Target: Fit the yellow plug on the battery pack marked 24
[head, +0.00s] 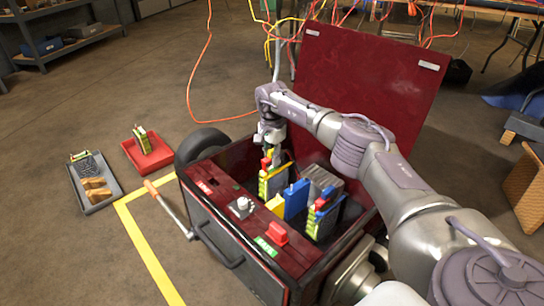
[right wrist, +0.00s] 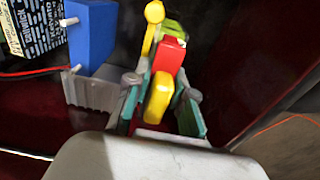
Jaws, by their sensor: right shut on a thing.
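My right gripper (head: 270,147) reaches down into the open dark red box. In the right wrist view its fingers (right wrist: 160,100) are shut on a yellow plug (right wrist: 158,98). A red piece (right wrist: 171,55) stands just beyond the yellow plug, close to the fingertips. Below the gripper is a battery pack (head: 268,187) with a yellow-green striped side. Whether the plug touches the pack cannot be told. Another striped pack (head: 316,222) with blue and red tops stands to the right. No number 24 is readable. My left gripper is not in view.
The box's raised lid (head: 365,80) stands behind my arm. A blue block (head: 296,199) and a grey finned block (head: 322,181) are inside. A red button (head: 277,233) and a grey connector (head: 241,207) sit on the front panel. A red tray (head: 148,155) and grey tray (head: 93,183) lie left.

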